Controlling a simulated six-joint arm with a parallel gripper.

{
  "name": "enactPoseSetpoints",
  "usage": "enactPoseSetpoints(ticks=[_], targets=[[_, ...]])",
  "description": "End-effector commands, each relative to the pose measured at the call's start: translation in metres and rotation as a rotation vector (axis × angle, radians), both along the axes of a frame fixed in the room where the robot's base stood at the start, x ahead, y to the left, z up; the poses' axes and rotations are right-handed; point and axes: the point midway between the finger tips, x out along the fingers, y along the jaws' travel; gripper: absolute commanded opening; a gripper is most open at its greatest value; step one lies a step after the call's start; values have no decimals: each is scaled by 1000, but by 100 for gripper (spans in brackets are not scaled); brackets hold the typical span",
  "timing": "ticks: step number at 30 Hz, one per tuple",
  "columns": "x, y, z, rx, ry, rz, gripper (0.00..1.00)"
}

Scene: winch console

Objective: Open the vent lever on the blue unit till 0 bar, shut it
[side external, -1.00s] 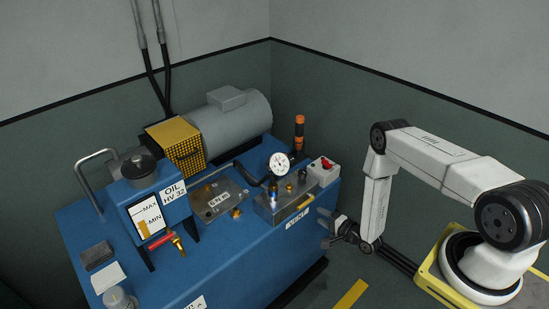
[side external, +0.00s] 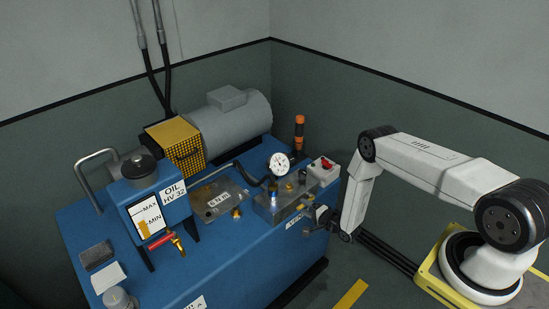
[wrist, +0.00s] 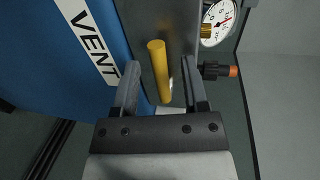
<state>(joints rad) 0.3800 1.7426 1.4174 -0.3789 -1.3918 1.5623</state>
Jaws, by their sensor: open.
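The blue unit (side external: 215,265) carries a grey valve block (side external: 268,210) with a white "VENT" label, which is clear in the wrist view (wrist: 86,40). The yellow vent lever (wrist: 159,70) projects from the block. My gripper (wrist: 161,84) is open, with one finger on each side of the lever, apart from it. In the side view my gripper (side external: 319,217) is at the block's front right edge and partly covers the lever and label. The white-faced pressure gauge (side external: 279,163) stands on the block; it shows partly in the wrist view (wrist: 219,20). Its reading is too small to tell.
A box with a red switch (side external: 326,164) sits right of the block. An orange-and-black handle (side external: 299,132) stands behind. An oil tank (side external: 155,195) with a red-handled tap (side external: 160,242) is at left.

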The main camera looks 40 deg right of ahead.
Motion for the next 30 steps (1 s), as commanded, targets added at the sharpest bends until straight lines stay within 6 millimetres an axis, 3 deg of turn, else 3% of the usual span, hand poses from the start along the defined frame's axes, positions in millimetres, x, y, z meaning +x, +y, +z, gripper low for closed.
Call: enactPoseSetpoints(ticks=[10, 11, 15, 16, 30], targets=[[2, 0, -1, 1, 1, 0, 57], [2, 0, -1, 1, 1, 0, 50], [2, 0, -1, 1, 1, 0, 6], [2, 0, -1, 1, 1, 0, 0], [2, 0, -1, 0, 0, 0, 0]])
